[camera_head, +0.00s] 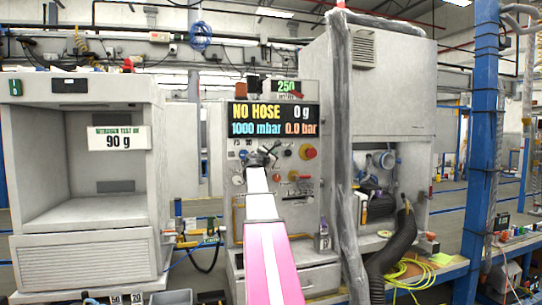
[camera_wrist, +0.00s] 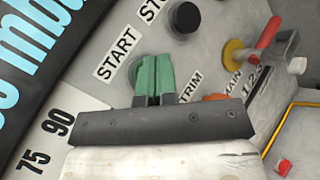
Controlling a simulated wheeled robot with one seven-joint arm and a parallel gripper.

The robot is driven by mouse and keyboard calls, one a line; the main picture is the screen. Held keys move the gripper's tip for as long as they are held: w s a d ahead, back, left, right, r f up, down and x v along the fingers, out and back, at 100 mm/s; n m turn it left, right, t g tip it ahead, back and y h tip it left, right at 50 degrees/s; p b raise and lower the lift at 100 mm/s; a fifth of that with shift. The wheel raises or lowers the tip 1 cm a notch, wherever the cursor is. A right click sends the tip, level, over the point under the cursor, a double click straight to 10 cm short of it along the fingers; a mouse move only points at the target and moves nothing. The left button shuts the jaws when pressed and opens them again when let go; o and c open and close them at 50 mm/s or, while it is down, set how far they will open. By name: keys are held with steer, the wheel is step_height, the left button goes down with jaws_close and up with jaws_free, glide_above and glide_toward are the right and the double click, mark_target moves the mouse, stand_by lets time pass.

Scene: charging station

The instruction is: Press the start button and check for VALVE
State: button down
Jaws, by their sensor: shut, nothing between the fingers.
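The control panel (camera_head: 240,205) stands in the middle of the head view. Its display (camera_head: 273,119) reads "NO HOSE", "0 g", "1000 mbar" and "0.0 bar"; the word VALVE does not show on it. My gripper (camera_head: 262,157) is at the panel just below the display. In the wrist view my gripper's green fingertips (camera_wrist: 153,76) are shut with nothing between them. They lie beside the START label (camera_wrist: 115,52) and cover most of the start button's place; whether they touch it I cannot tell. A black button (camera_wrist: 185,18) sits beside the partly cut-off STOP label (camera_wrist: 155,8).
A red emergency knob (camera_head: 308,152) is right of my gripper. A red-handled valve (camera_wrist: 262,42) and the TRIM and MAIN labels are close by in the wrist view. A grey cabinet (camera_head: 88,245) reading "90 g" stands left. A wrapped post (camera_head: 342,150) and black hose (camera_head: 395,250) are right.

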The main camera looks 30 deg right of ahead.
steer(key=shift+w+d, duration=0.1)
steer(key=shift+w, duration=0.3)
steer(key=shift+w+d, duration=0.15)
steer(key=shift+w, duration=0.35)
stand_by(0.8)
steer(key=shift+s, duration=0.1)
steer(key=shift+s+a, duration=0.25)
steer(key=shift+s, duration=0.55)
steer(key=s, duration=0.2)
steer(key=s+a, duration=0.1)
steer(key=s, duration=0.2)
stand_by(0.5)
steer(key=shift+a, duration=0.15)
stand_by(0.6)
